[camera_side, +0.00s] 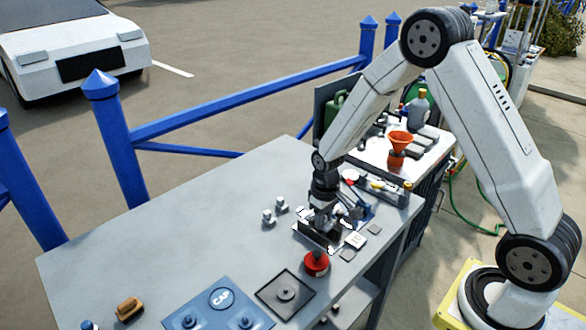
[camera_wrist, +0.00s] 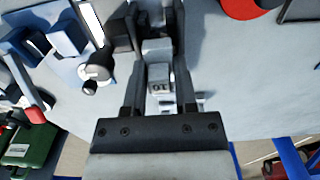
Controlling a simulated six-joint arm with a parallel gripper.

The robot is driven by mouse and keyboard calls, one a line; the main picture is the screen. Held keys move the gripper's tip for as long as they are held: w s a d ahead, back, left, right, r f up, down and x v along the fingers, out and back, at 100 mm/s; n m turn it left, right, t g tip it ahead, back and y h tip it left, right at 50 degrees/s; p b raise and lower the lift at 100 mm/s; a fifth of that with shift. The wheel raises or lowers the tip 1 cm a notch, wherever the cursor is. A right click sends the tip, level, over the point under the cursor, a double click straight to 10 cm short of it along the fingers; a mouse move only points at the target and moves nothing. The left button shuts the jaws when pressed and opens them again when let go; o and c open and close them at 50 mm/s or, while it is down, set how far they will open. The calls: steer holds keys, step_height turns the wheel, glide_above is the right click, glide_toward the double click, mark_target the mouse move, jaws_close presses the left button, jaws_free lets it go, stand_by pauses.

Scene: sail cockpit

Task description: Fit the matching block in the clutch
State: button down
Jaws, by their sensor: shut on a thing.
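My gripper (camera_side: 322,214) is low over the back right part of the grey bench. In the wrist view its dark fingers (camera_wrist: 160,72) are closed on a small light-grey block (camera_wrist: 160,87) with a dark marking that looks like "10". The clutch seems to be the dark, slotted fitting (camera_side: 318,237) below the gripper; its dark walls (camera_wrist: 122,30) show around the fingertips in the wrist view. The block is at or just above the slot; I cannot tell whether it touches the bottom. In the side view my gripper hides the block.
A white marked piece (camera_side: 356,240) and small grey plates (camera_side: 347,255) lie right of the fitting. Two silver fittings (camera_side: 268,216) stand to the left. Blue parts and tools crowd behind. The bench's left middle is clear.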

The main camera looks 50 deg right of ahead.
steer(key=shift+f, duration=0.55)
stand_by(2.7)
jaws_free()
stand_by(0.4)
steer(key=shift+s+r, duration=0.1)
steer(key=shift+r, duration=2.9)
steer(key=s+a+r+t, duration=0.1)
steer(key=s+a+r, duration=0.1)
steer(key=s, duration=0.4)
steer(key=s+a+r+t, duration=0.1)
steer(key=s+a+r, duration=0.2)
steer(key=s, duration=0.3)
steer(key=shift+s+r+t, duration=0.15)
steer(key=shift+r+t, duration=0.15)
steer(key=shift+r, duration=0.15)
